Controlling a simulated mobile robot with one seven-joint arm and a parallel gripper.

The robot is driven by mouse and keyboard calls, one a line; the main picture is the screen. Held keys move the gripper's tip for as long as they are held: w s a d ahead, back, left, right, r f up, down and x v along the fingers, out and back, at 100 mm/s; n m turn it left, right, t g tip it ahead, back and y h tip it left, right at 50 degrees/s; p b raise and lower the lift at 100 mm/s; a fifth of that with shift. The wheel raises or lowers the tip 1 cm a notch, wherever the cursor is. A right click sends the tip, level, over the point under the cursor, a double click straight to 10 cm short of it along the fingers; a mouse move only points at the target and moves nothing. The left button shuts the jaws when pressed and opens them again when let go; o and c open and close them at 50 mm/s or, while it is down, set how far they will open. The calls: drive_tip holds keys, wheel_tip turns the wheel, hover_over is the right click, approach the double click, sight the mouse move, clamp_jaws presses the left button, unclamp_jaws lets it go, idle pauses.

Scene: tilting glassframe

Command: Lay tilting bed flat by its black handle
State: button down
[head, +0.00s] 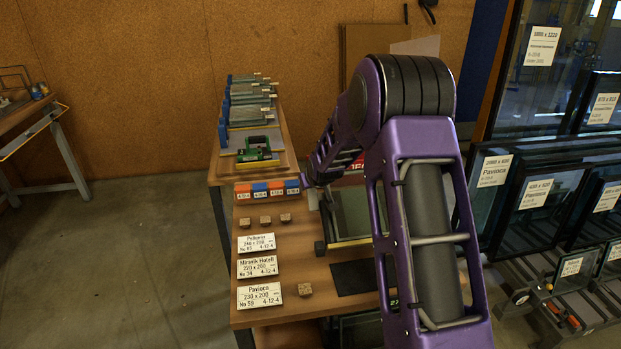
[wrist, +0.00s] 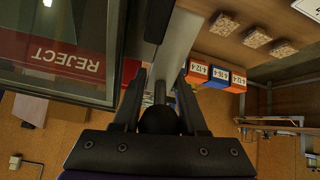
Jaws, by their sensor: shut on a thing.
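In the wrist view my gripper (wrist: 158,90) has its two dark fingers on either side of the black handle (wrist: 158,120), whose rounded end shows between them. A grey bar runs up from the handle area along the tilting bed (wrist: 118,50), seen as a frame edge with glass beside it. In the head view the bed (head: 355,212) shows partly, as a greyish pane with a pale yellow lower edge. My purple arm covers its right part, and my gripper is hidden there. The bed's exact tilt is hard to tell.
A red REJECT sign (wrist: 62,60) shows through the glass. Coloured blocks (head: 268,189), small wooden blocks (head: 265,220) and white label cards (head: 258,267) lie on the bench left of the bed. A green device (head: 257,150) stands behind. Glass racks (head: 530,195) stand at right.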

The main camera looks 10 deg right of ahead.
drive_tip(key=f+g, duration=0.1)
drive_tip(key=w+f, duration=0.1)
drive_tip(key=f+g, duration=0.1)
drive_tip(key=shift+w+f+g, duration=0.3)
drive_tip(key=shift+w, duration=0.1)
drive_tip(key=shift+w+f+b, duration=0.2)
drive_tip(key=shift+f+b, duration=0.4)
drive_tip(key=shift+f, duration=0.7)
drive_tip(key=shift+w+f+b, duration=0.2)
drive_tip(key=shift+f+b, duration=0.35)
drive_tip(key=shift+f, duration=0.7)
drive_tip(key=shift+a, duration=0.1)
drive_tip(key=c, duration=0.8)
unclamp_jaws()
drive_tip(key=shift+r, duration=0.15)
drive_tip(key=shift+w+r, duration=0.1)
drive_tip(key=shift+r, duration=0.25)
drive_tip(key=p+v, duration=0.1)
drive_tip(key=v, duration=1.6)
